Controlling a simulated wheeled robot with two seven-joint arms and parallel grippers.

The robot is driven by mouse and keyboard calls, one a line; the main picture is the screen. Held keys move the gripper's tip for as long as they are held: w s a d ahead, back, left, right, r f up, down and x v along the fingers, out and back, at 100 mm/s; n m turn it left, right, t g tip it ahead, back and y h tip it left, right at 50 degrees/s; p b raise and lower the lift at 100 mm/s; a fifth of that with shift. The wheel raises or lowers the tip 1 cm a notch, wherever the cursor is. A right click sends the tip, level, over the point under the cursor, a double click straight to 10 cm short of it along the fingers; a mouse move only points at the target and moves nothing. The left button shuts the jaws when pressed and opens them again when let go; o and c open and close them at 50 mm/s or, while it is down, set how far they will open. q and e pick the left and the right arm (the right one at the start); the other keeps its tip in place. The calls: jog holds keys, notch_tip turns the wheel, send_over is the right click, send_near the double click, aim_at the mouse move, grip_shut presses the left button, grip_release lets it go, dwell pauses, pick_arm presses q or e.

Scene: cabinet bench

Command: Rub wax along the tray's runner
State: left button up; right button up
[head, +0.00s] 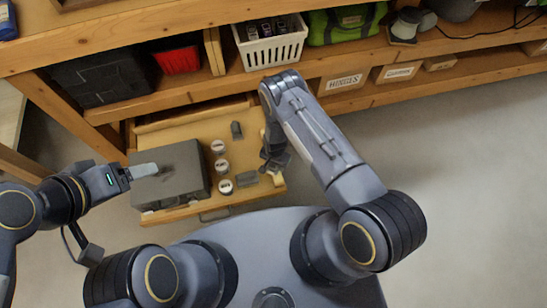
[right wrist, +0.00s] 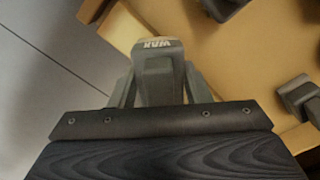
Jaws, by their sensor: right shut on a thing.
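The wooden tray (head: 160,216) is pulled out from under the bench. My right gripper (head: 273,161) is at the tray's right side. In the right wrist view my right gripper (right wrist: 158,85) is shut on a grey wax block (right wrist: 157,62) with lettering on its end. The block is over or against the tray's wooden side edge (right wrist: 118,30); I cannot tell if they touch. The runner itself is not clearly distinguishable. My left gripper (head: 138,172) is above the grey box at the tray's left; its finger gap is not clear.
A dark grey box (head: 182,174) and several round tins (head: 222,165) sit in the tray, with small dark blocks (head: 247,179) near the tins. A white basket (head: 270,50) and a green bag (head: 345,24) are on the shelf above. The floor at right is clear.

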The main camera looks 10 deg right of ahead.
jog(key=shift+s+r+p, duration=0.1)
jog(key=shift+s+p, duration=0.5)
jog(key=shift+s, duration=1.65)
jog(key=shift+r, duration=0.1)
jog(key=shift+r+p, duration=1.65)
jog(key=shift+r, duration=1.25)
jog(key=shift+r, duration=0.1)
notch_tip(320, 180, up, 3)
jog(key=shift+f+p, duration=0.1)
jog(key=shift+p, duration=0.85)
jog(key=shift+w, duration=0.1)
